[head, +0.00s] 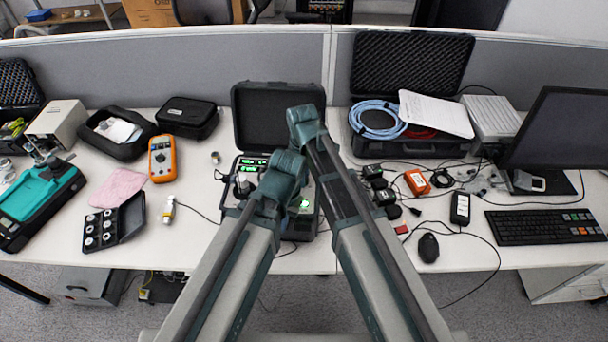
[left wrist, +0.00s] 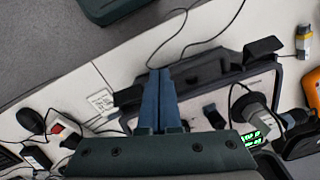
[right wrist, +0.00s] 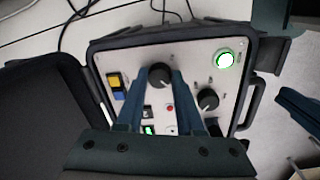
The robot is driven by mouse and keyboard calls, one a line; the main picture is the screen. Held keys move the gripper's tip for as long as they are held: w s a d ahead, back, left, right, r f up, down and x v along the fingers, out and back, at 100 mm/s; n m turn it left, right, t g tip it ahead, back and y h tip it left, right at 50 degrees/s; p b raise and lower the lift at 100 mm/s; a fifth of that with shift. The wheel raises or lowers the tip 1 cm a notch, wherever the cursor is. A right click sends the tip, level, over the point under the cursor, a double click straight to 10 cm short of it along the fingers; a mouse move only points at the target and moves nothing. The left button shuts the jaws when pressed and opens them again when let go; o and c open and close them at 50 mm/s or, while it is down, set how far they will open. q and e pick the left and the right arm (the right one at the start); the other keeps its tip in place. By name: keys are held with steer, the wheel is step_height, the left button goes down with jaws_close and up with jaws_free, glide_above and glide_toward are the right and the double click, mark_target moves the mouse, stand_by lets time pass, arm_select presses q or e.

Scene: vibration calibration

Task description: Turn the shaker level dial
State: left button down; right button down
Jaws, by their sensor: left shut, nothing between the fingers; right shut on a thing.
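The open black case (head: 278,112) stands in the middle of the desk, with green displays (head: 246,161) on its panel. In the right wrist view the panel carries a black dial (right wrist: 159,75), a second black dial (right wrist: 208,100) and a green-lit button (right wrist: 226,58). My right gripper (right wrist: 161,80) is shut on the first dial, one finger on each side. My left gripper (left wrist: 165,74) is shut and empty beside the case's edge. A dark cylinder (left wrist: 250,104) rises from the panel. My arms hide much of the panel in the head view.
An orange multimeter (head: 162,158), a tray of small parts (head: 114,222) and a pink cloth (head: 117,188) lie left of the case. A black mouse (head: 428,247), small boxes, cables and a keyboard (head: 545,227) lie to the right. A grey partition stands behind.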

steer(key=c, duration=0.5)
jaws_free()
steer(key=shift+c, duration=0.2)
steer(key=shift+r, duration=0.1)
step_height(320, 180, up, 14)
steer(key=p, duration=1.3)
steer(key=shift+s+f+p, duration=0.2)
steer(key=shift+s+p, duration=0.15)
steer(key=shift+p, duration=0.05)
steer(key=shift+a, duration=0.1)
